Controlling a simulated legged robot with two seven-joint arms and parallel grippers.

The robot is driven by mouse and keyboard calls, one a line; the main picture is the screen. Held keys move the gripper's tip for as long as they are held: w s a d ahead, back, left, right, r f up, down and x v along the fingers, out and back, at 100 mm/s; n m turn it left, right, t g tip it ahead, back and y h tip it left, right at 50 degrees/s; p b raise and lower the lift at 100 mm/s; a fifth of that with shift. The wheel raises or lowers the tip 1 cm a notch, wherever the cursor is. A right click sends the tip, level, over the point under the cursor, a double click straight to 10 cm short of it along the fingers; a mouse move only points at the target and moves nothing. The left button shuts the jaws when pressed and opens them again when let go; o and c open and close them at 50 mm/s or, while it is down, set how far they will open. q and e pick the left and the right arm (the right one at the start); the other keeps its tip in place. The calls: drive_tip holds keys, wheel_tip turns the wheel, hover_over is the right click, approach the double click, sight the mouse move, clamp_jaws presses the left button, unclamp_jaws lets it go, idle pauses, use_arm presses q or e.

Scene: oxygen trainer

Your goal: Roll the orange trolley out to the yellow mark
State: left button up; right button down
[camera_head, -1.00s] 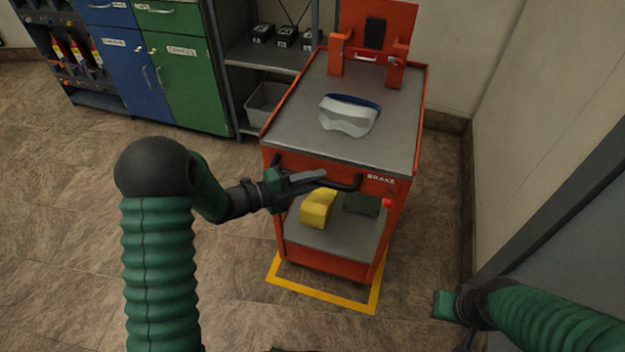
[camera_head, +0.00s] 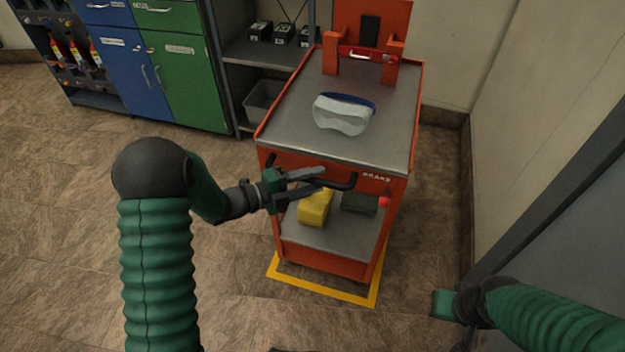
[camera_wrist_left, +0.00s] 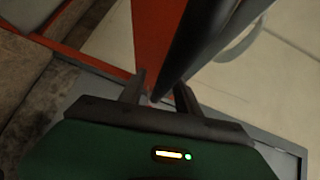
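The orange trolley (camera_head: 330,262) has a grey top and an open lower shelf. Its base stands at the yellow mark (camera_head: 320,291), whose front and side lines show on the floor around its front. The back of the mark is hidden under the trolley. A black handle (camera_head: 340,182) runs across the front, beside the word BRAKE and a red knob (camera_head: 384,202). My left gripper (camera_head: 318,180) is open at the handle, its fingers spread. In the left wrist view a dark bar (camera_wrist_left: 182,50) shows between or just beyond the fingertips. My right gripper (camera_head: 442,304) is low at the right, its fingers unclear.
Clear goggles (camera_head: 342,115) lie on the trolley top. A yellow object (camera_head: 315,208) and a dark green one (camera_head: 359,203) sit on the lower shelf. Cabinets (camera_head: 180,80) and a shelf rack (camera_head: 250,50) stand behind left. A wall is close on the right; floor at left is clear.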

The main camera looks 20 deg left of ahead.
use_arm(q)
drive_tip(key=shift+a, duration=0.1)
drive_tip(key=shift+a+r, duration=0.1)
drive_tip(key=shift+a, duration=0.05)
drive_tip(key=p+v, duration=0.2)
drive_tip(key=v, duration=1.4)
drive_tip(key=shift+s+a+p, duration=0.15)
drive_tip(key=shift+s+p, duration=0.15)
